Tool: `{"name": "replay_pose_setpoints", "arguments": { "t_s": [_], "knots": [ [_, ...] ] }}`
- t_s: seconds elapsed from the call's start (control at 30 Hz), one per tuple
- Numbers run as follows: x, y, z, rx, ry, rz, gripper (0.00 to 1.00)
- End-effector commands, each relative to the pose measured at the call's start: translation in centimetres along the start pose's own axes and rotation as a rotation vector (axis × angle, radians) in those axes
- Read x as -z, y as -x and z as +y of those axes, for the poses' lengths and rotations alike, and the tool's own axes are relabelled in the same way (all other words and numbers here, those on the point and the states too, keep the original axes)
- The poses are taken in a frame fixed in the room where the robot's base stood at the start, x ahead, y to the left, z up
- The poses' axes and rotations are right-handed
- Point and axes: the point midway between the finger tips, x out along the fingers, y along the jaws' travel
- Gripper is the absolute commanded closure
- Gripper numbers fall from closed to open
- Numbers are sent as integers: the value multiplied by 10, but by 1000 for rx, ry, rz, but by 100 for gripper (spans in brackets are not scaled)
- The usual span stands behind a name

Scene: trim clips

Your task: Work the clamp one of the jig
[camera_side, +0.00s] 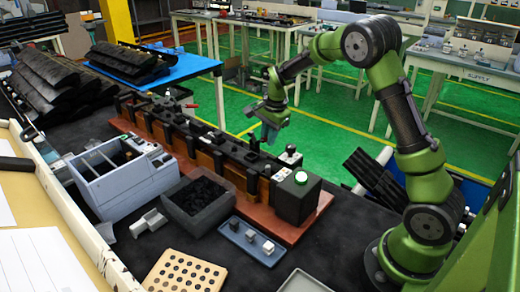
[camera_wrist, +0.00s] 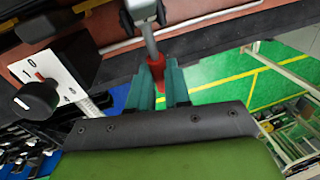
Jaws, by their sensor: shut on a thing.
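The jig (camera_side: 205,160) is a long row of dark blocks on a red-brown base, running diagonally across the dark bench in the side view. My gripper (camera_side: 266,128) is over the far edge of its right half. In the wrist view, my gripper's teal fingers (camera_wrist: 159,88) are shut on the red grip (camera_wrist: 156,68) of a clamp. The clamp's grey metal lever (camera_wrist: 149,38) runs up from the grip to its pivot at the jig edge. The side view does not show this grip clearly. Another red clamp handle (camera_side: 191,106) shows near the jig's far left end.
A dial switch (camera_wrist: 38,95) with a black knob stands close left of the clamp. A grey bin (camera_side: 200,226), blue tray (camera_side: 233,247) and pegboard (camera_side: 172,285) lie in front.

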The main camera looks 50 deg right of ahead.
Motion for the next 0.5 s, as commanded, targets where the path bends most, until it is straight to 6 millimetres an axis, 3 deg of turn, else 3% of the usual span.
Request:
{"name": "replay_pose_setpoints", "arguments": {
  "t_s": [0.27,0.5],
  "knots": [
    [-2,7,-2,8,26,106,100],
    [-5,19,-4,21,66,302,100]
  ]
}}
